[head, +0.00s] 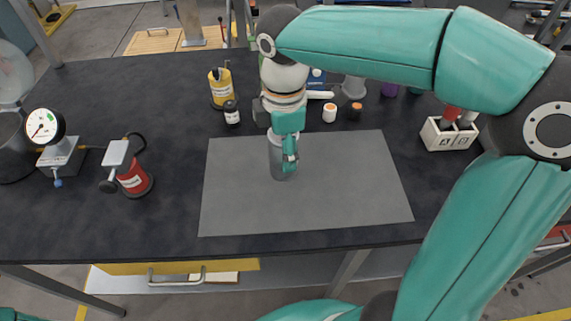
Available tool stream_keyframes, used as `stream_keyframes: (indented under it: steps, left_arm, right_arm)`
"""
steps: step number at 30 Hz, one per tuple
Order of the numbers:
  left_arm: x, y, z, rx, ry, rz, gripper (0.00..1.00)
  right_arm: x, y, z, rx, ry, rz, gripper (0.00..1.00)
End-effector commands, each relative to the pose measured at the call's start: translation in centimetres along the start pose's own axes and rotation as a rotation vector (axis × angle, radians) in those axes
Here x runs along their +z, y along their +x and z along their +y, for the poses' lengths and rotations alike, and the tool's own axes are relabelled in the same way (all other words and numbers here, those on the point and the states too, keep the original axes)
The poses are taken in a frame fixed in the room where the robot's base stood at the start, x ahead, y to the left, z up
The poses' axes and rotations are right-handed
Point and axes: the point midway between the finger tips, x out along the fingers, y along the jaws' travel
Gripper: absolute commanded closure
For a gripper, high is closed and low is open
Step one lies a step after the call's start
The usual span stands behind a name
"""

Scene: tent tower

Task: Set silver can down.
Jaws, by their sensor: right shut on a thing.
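The silver can (279,163) is a grey cylinder in the middle of the head view, upright over the left upper part of the grey mat (330,205). My right gripper (290,155) comes down from above and is shut on the can, with a teal finger across its front and right side. The can's upper part is partly hidden by the gripper. I cannot tell whether its base touches the mat. My left gripper is not in view; only a bit of teal shows at the bottom left corner.
A gauge (42,126) and a red canister (133,180) stand on the left of the dark table. A yellow can (221,88) and small bottles (329,112) stand behind the mat. A white caddy (447,135) is at right. The mat's front and right are clear.

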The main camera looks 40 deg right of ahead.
Motion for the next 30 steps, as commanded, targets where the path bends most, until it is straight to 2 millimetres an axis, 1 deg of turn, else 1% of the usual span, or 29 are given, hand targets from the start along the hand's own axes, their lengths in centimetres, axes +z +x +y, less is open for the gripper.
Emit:
stream_keyframes:
  steps: [5,13,15,23,26,27,29,30]
  left_arm:
    - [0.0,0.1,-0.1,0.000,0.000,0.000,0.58]
    - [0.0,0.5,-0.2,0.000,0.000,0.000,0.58]
    - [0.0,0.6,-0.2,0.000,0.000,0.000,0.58]
    - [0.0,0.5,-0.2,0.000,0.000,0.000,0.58]
    - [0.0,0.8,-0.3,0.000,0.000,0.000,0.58]
    - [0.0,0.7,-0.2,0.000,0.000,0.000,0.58]
    - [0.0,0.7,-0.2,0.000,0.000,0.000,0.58]
    - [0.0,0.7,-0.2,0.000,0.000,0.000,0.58]
  right_arm:
    - [0.0,1.1,0.1,0.001,0.002,0.000,1.00]
    - [0.1,4.6,0.0,-0.001,0.002,-0.002,1.00]
    - [0.1,4.9,0.0,0.001,0.002,-0.001,1.00]
    - [0.1,5.0,0.1,0.002,0.002,0.001,1.00]
    - [0.1,5.3,0.1,0.002,0.002,0.001,1.00]
    - [0.1,5.2,0.0,0.001,0.002,0.000,0.37]
    - [0.1,5.2,0.0,0.000,0.002,0.000,0.27]
    - [0.1,5.2,0.0,0.000,0.002,0.000,0.20]
